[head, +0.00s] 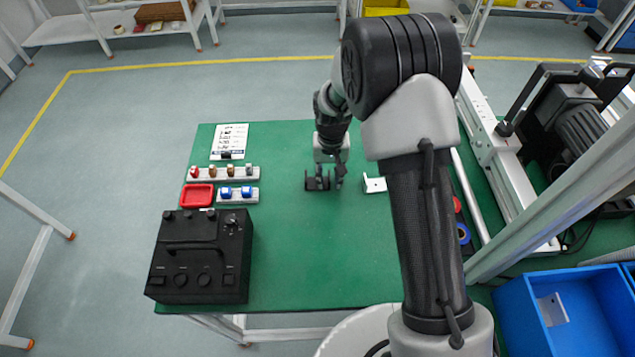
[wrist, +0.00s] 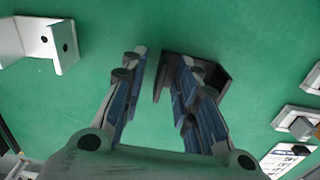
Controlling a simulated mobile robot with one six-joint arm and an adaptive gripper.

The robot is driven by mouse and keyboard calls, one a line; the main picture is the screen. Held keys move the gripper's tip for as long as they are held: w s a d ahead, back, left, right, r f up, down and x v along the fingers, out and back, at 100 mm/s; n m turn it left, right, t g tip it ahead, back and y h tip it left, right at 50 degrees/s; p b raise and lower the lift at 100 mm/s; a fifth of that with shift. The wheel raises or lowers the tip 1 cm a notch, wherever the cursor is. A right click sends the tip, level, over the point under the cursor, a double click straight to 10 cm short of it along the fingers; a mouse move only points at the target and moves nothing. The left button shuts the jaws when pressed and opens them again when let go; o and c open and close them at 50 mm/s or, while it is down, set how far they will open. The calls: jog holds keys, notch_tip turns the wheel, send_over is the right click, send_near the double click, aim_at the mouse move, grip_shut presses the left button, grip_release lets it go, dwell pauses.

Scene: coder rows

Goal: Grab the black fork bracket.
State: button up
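The black fork bracket (head: 316,184) stands on the green table, just left of my gripper (head: 330,175) in the head view. In the wrist view the bracket (wrist: 224,76) is partly hidden behind the right finger of my gripper (wrist: 162,62). One upright plate of the bracket shows between my two fingers, nearer the right one. The fingers are apart, with green table visible between the left finger and that plate. I cannot tell whether the right finger touches the bracket.
A white bracket (head: 374,184) stands close by on the right; the wrist view shows it upper left (wrist: 62,48). A black control box (head: 200,262), a red tray (head: 197,195) and white racks (head: 225,173) of small parts lie left. The table's front middle is clear.

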grip_shut()
jog(key=shift+r, duration=0.1)
dwell(0.6)
